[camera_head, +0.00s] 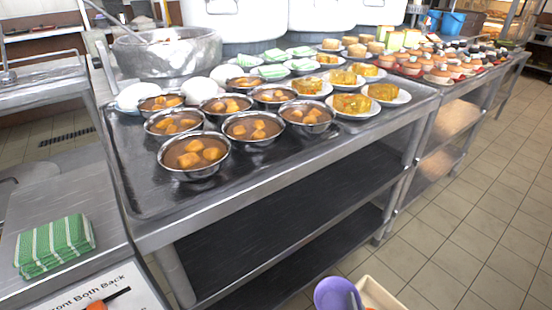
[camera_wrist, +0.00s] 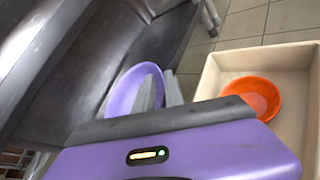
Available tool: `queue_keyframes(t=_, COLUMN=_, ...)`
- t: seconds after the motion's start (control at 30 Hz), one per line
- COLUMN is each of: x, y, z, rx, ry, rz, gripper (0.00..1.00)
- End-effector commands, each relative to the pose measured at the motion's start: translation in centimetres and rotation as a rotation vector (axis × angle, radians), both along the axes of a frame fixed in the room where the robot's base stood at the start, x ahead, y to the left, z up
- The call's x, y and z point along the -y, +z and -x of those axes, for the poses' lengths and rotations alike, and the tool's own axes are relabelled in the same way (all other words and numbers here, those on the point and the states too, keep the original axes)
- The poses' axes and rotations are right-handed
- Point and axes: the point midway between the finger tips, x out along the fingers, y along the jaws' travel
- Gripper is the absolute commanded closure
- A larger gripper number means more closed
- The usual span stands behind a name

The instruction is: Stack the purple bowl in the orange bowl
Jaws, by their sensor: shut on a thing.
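The purple bowl (camera_wrist: 123,88) is held at its side wall by my gripper (camera_wrist: 160,88), whose grey fingers are shut on it. In the head view the purple bowl (camera_head: 330,293) shows at the bottom edge, with part of my gripper (camera_head: 355,300) at its right side. The orange bowl (camera_wrist: 262,92) sits inside a beige tray (camera_wrist: 209,76), to the right of my gripper in the wrist view. The purple bowl is apart from the orange bowl, outside the tray's left wall in that view.
The beige tray (camera_head: 376,290) shows partly at the head view's bottom edge. A metal table (camera_head: 270,165) with a lower shelf (camera_head: 290,225) stands beyond, crowded with filled bowls, plates and pots. A folded green striped cloth (camera_head: 54,245) lies at left. Tiled floor (camera_head: 470,220) is clear at right.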

Motion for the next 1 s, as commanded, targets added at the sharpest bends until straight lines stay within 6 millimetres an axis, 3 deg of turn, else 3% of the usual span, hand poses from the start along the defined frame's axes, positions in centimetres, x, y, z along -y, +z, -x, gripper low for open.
queue_keyframes(t=0.5, x=2.0, y=1.8, z=-0.3, rx=0.001, ry=-0.036, rz=-0.002, gripper=1.0)
queue_keyframes(t=0.77, x=2.7, y=6.1, z=-0.2, rx=0.004, ry=-0.047, rz=-0.003, gripper=1.0)
queue_keyframes(t=1.0, x=-0.7, y=10.7, z=0.3, rx=0.004, ry=0.042, rz=0.0, gripper=1.0)
